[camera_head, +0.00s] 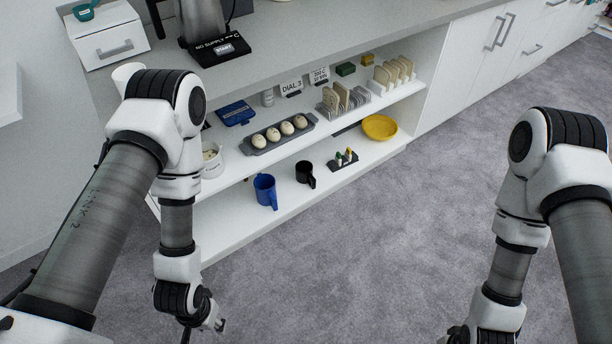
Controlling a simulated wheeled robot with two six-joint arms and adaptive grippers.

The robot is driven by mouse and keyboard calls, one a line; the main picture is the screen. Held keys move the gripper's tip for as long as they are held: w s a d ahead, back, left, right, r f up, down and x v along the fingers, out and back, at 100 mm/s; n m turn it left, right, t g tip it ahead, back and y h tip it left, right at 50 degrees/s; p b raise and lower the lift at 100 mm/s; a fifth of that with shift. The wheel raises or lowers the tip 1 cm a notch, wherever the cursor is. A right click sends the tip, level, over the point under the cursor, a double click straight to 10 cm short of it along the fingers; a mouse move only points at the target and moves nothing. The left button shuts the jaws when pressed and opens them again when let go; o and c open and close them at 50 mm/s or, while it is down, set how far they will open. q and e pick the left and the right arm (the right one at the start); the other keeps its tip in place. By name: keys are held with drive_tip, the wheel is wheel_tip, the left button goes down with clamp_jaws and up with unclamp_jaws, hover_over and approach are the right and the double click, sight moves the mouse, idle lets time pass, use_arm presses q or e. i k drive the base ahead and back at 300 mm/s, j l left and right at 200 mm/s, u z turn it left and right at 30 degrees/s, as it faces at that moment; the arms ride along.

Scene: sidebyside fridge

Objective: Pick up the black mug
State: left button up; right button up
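The black mug (305,174) stands upright on the lower shelf (232,228), its handle towards the front right. A blue mug (264,190) stands to its left, a small gap apart. My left gripper (205,328) is low at the bottom of the view, over the floor, left of and well apart from both mugs. It is small and partly cut off, so I cannot tell whether it is open. My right arm comes in at the right; its gripper is below the bottom edge of the view.
Right of the black mug are a small dark rack (343,160) with coloured items and a yellow bowl (379,127). The upper shelf above holds an egg tray (262,145) and toast racks (341,97). The grey carpet (400,230) in front is clear.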

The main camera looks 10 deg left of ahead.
sight(303, 170)
drive_tip(key=i+l+u, duration=0.15)
drive_tip(key=i+l, duration=0.15)
drive_tip(key=i+l+u, duration=0.1)
drive_tip(key=i+l, duration=0.15)
drive_tip(key=l, duration=0.3)
drive_tip(key=i+l+u, duration=0.15)
drive_tip(key=l, duration=0.35)
drive_tip(key=i+l+u, duration=0.15)
drive_tip(key=i+l, duration=0.15)
drive_tip(key=l, duration=0.2)
drive_tip(key=i+l+u, duration=0.1)
drive_tip(key=l, duration=0.4)
drive_tip(key=i+l+u, duration=0.15)
drive_tip(key=l, duration=0.4)
drive_tip(key=i+l+u, duration=0.1)
drive_tip(key=i+l, duration=0.15)
drive_tip(key=l, duration=0.3)
drive_tip(key=i+l+u, duration=0.15)
drive_tip(key=l, duration=0.4)
